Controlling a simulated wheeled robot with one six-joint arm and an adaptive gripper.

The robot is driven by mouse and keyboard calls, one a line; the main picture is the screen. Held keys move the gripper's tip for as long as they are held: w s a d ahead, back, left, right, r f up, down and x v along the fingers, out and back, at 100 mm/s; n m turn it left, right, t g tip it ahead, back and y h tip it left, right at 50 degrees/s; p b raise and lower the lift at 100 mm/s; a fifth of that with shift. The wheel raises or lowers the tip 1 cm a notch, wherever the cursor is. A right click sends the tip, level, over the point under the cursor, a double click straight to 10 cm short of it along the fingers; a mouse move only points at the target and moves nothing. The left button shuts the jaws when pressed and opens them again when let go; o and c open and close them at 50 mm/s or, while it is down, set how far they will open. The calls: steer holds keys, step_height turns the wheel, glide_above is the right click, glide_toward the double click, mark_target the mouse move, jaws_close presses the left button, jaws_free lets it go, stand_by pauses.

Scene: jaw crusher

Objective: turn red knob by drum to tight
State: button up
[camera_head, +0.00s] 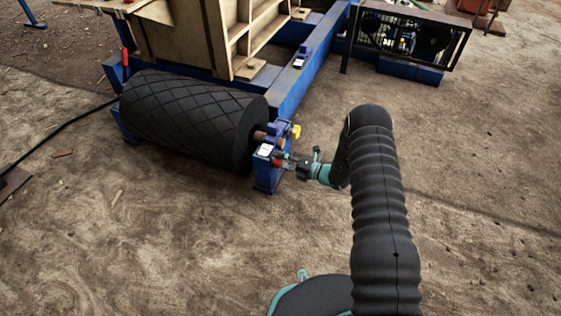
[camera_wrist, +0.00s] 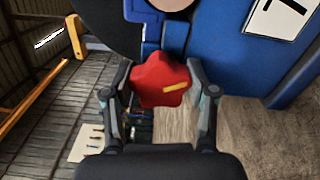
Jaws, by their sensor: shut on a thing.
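The red knob (camera_wrist: 160,80) has a lobed rim and a yellow mark on its face. In the wrist view it sits between the two fingers of my gripper (camera_wrist: 161,92), which are shut on it from both sides. In the head view, the knob (camera_head: 277,163) is small on the blue bearing block (camera_head: 268,174) at the right end of the black drum (camera_head: 190,118). My gripper (camera_head: 287,164) reaches it from the right there. The knob's shaft is hidden. The drum has a diamond-grooved surface.
A yellow knob (camera_head: 296,131) is close above the red one. A white label (camera_wrist: 284,17) is on the blue frame. A blue beam (camera_head: 300,75) runs back from the drum, and a caged motor (camera_head: 405,38) stands at the back right. The dirt ground (camera_head: 470,170) at right is open.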

steer(key=m, duration=0.5)
steer(key=shift+f+m, duration=0.1)
steer(key=shift+m, duration=0.3)
steer(key=m, duration=0.5)
steer(key=shift+f, duration=0.1)
steer(key=shift+m, duration=0.4)
steer(key=o, duration=1.2)
steer(key=shift+a, duration=0.1)
steer(key=shift+c, duration=0.2)
steer(key=v, duration=1.2)
